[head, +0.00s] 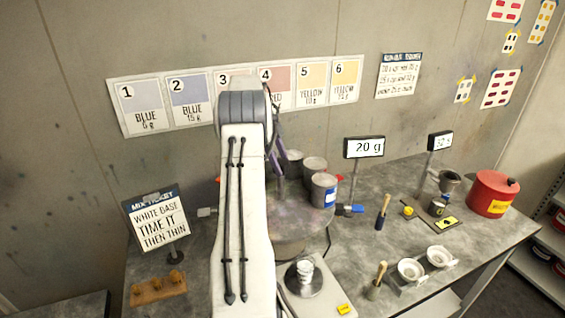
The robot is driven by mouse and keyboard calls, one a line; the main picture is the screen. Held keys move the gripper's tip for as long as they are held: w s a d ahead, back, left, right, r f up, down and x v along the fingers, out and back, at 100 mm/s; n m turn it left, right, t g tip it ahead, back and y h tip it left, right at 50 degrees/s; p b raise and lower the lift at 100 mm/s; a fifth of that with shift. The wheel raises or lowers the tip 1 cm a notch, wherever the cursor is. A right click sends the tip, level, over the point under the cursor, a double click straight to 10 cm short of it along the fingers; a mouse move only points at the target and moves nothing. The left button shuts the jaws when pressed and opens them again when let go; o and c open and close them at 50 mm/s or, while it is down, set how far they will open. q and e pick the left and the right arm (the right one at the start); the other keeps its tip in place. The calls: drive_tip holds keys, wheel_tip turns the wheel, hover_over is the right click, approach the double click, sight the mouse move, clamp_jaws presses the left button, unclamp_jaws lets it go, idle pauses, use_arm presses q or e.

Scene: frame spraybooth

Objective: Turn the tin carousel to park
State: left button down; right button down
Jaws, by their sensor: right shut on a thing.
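The tin carousel (305,217) is a round, paint-stained turntable on the bench behind my right arm. Grey tins stand on it: a front tin (323,190) with a blue label, and others behind it. A blue tap (350,210) sticks out at its right. Bits of red and orange show at its edges, and a grey block (207,212) juts out at the left. My right gripper (279,166) is over the carousel, its dark fingers pointing down near the middle; it is shut, and my arm hides the held part. My left gripper is not in view.
A scale (316,299) with a small stack on it stands in front. Brushes, white cups (411,269), a 20 g display (364,147) and a red pot (492,194) are right.

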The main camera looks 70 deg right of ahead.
drive_tip(key=shift+d+r, duration=0.1)
drive_tip(key=shift+c, duration=0.8)
unclamp_jaws()
drive_tip(key=shift+w+r, duration=0.1)
drive_tip(key=shift+r, duration=0.1)
drive_tip(key=v, duration=0.3)
drive_tip(key=shift+w+r, duration=0.2)
drive_tip(key=shift+r, duration=0.15)
drive_tip(key=p+v, duration=0.2)
drive_tip(key=v, duration=0.4)
